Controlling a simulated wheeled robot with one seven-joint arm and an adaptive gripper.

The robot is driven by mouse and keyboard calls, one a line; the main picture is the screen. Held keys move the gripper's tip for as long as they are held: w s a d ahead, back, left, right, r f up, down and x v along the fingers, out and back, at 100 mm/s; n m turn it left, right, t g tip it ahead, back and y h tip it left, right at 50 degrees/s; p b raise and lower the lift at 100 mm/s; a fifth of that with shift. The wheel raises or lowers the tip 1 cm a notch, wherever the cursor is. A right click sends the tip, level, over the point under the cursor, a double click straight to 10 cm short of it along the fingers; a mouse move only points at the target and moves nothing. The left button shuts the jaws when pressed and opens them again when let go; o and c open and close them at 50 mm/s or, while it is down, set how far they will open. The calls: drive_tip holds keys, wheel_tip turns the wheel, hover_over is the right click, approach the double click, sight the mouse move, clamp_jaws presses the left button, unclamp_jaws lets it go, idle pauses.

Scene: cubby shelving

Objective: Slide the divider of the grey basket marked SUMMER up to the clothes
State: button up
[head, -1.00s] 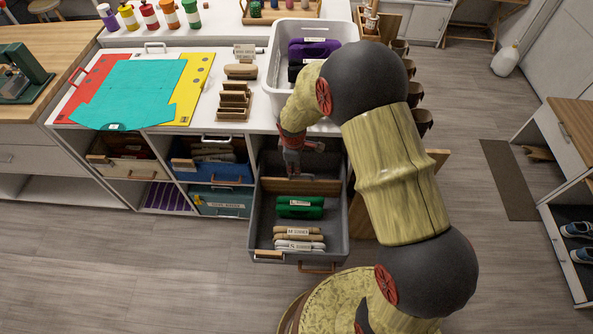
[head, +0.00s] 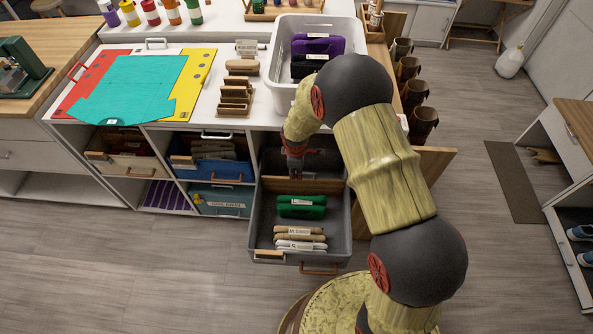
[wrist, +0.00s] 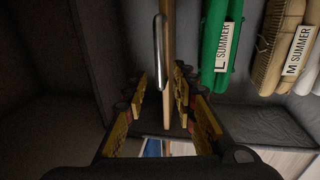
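The grey basket (head: 346,226) is pulled out of the shelf, below the counter. Its wooden divider (head: 325,186) stands across it behind the clothes; the wrist view shows the divider (wrist: 168,55) edge-on with a metal handle (wrist: 159,50) on its left face. The nearest clothes are green (head: 301,206), tagged L SUMMER; a gap lies between them and the divider. Tan clothes (head: 299,234) tagged M SUMMER and white ones (head: 296,245) lie further forward. My gripper (wrist: 161,95) points down with its fingers apart, one on each side of the divider. In the head view, my gripper (head: 296,172) partly hides the divider.
A white bin (head: 282,60) with purple and dark clothes stands on the counter above the basket. A blue basket (head: 215,169) and a cream basket (head: 125,165) sit in cubbies to the left. A wooden panel (head: 425,185) stands to the right.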

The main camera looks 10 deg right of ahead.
drive_tip(key=shift+c, duration=0.3)
clamp_jaws()
idle(0.6)
